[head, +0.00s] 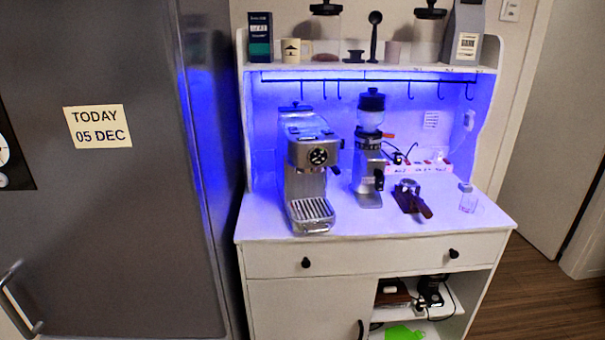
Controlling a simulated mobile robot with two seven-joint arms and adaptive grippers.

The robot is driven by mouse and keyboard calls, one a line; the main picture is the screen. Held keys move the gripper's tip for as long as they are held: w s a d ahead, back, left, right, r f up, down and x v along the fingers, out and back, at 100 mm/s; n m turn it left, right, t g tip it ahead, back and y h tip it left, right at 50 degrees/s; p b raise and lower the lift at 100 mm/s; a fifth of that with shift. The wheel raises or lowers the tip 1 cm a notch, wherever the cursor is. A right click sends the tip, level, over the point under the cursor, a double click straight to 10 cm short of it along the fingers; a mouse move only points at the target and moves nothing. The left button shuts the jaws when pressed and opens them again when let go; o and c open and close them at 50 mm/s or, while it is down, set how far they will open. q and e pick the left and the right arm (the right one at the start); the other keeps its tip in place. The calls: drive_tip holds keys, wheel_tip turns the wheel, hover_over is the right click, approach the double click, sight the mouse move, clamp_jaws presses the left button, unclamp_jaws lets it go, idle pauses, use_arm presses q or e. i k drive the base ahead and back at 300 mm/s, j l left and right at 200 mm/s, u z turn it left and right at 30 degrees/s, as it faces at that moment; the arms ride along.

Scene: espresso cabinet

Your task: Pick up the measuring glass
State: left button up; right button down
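A small clear glass (467,202), which looks like the measuring glass, stands on the right end of the white cabinet top (380,226). It is right of the portafilter and close to the right edge of the top. Its markings are too small to make out. Neither of my grippers shows in the head view.
An espresso machine (309,170), a grinder (369,155) and a portafilter on a dark stand (411,198) occupy the top. A power strip (420,167) with cables lies behind. A shelf (350,70) with hooks overhangs the back. A grey fridge (100,200) stands left.

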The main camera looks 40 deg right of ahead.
sight(468, 203)
drive_tip(key=z, duration=2.45)
